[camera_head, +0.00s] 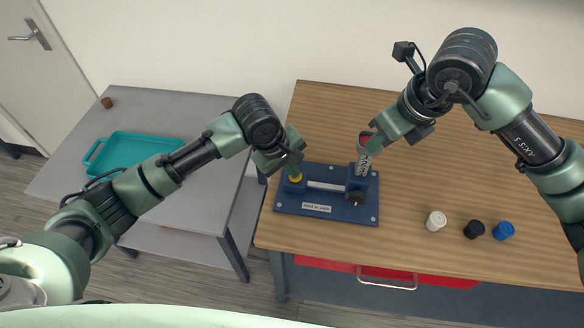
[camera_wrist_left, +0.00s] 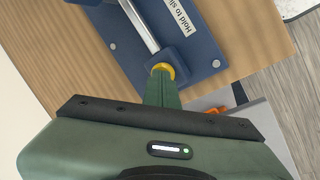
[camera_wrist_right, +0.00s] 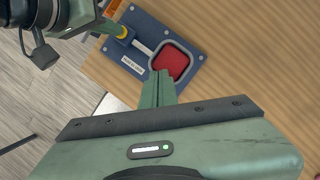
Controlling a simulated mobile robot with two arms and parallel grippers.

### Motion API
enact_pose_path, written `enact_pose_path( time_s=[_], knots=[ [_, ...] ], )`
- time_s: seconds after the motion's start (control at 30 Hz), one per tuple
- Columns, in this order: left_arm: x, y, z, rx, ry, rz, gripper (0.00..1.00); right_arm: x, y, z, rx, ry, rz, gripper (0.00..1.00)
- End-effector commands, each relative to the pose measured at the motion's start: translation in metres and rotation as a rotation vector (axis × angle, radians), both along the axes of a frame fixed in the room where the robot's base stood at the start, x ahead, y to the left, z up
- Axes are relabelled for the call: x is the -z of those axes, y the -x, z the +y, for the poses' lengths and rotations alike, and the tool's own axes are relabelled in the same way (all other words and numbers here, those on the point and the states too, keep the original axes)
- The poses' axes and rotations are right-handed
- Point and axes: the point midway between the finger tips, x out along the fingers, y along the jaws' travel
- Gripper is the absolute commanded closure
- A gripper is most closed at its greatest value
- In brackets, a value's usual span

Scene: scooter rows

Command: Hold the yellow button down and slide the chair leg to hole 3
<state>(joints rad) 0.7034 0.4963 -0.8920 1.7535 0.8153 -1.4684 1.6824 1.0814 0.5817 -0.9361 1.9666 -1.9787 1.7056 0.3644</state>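A blue fixture (camera_head: 318,209) lies on the wooden table, with a metal rail and a "hold to slide" label. The yellow button (camera_head: 295,178) is at its left end. The chair leg (camera_head: 363,164), a pale upright piece with markings and a red top, stands at its right end; its hole numbers are too small to read. My left gripper (camera_head: 291,163) is shut, its tips at the yellow button (camera_wrist_left: 163,71), seemingly touching it. My right gripper (camera_head: 376,143) is shut beside the leg's red top (camera_wrist_right: 171,62); I cannot tell whether it touches.
A black knob (camera_head: 357,198) sits on the fixture's front right. White (camera_head: 436,221), black (camera_head: 474,229) and blue (camera_head: 503,231) caps stand to the right. A grey table (camera_head: 190,245) with a teal tray (camera_head: 120,164) is at left. The wood behind the caps is clear.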

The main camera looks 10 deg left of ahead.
Motion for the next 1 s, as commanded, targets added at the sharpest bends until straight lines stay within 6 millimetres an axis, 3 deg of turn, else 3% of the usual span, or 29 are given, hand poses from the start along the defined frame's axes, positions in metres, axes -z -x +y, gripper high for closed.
enact_pose_path(
  time_s=[1.0],
  knots=[
    [0.0012, 0.0007, 0.0, 0.0, -0.001, 0.002, 1.0, 0.0064, -0.0003, 0.0, 0.001, -0.001, 0.0, 1.0]
  ],
)
